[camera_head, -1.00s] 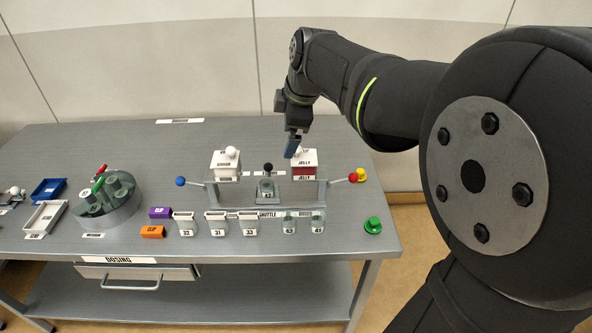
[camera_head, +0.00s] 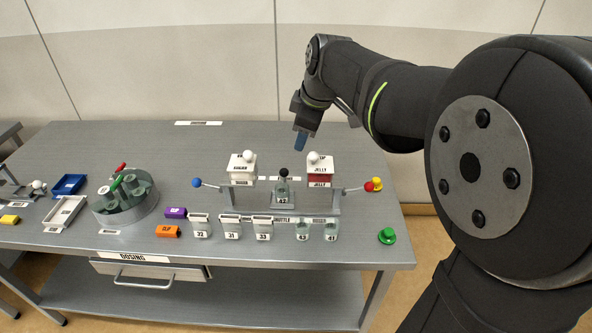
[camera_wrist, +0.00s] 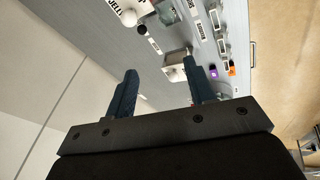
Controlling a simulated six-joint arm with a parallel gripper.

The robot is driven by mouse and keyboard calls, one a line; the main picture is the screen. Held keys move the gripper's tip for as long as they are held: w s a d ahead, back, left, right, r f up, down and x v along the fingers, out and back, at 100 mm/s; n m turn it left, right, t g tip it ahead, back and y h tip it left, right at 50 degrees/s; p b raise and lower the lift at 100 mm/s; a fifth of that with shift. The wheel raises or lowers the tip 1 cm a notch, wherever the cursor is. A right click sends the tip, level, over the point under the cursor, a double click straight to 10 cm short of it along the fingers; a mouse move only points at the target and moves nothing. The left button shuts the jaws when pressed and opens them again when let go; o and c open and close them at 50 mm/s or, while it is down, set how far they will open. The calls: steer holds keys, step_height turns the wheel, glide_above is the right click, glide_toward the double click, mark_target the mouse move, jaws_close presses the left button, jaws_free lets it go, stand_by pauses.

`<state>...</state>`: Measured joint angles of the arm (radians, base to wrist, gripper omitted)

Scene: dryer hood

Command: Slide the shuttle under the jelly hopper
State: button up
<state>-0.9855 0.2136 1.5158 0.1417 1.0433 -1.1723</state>
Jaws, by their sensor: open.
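The shuttle (camera_head: 283,204) sits on the rail midway between the two hoppers, with a glass jar (camera_head: 282,191) on it. A black knob (camera_head: 284,173) stands just behind the jar; it also shows in the wrist view (camera_wrist: 141,29). The jelly hopper (camera_head: 320,179), white and red with a white ball on top, is right of the shuttle. It shows at the top of the wrist view (camera_wrist: 128,14). The sugar hopper (camera_head: 242,171) is on the left. My gripper (camera_head: 300,143) is above and behind the hoppers, open and empty, touching nothing. Its two fingers are spread in the wrist view (camera_wrist: 160,66).
A blue-ended lever (camera_head: 197,182) and a red-ended lever (camera_head: 369,187) stick out at the rail's sides. Several labelled jars (camera_head: 232,229) stand in front. A green button (camera_head: 387,236) is at the right edge. A round carousel (camera_head: 125,204) and trays stand left.

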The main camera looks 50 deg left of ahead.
steer(key=w+a+f+m+h, duration=0.1)
steer(key=a+m, duration=0.2)
steer(key=m, duration=0.5)
steer(key=w+a+f+m, duration=0.1)
steer(key=a+f+m, duration=0.1)
steer(key=a+m, duration=0.35)
steer(key=m+h, duration=0.2)
steer(key=m, duration=2)
glide_above(284, 169)
steer(key=s+d, duration=0.2)
steer(key=s, duration=0.1)
step_height(284, 169, down, 6)
steer(key=shift+t, duration=0.3)
steer(key=w+f, duration=0.1)
steer(key=f, duration=0.4)
steer(key=a+f, duration=0.1)
steer(key=f, duration=0.5)
steer(key=w+a+f, duration=0.1)
steer(key=f, duration=0.4)
steer(key=shift+w+f, duration=0.35)
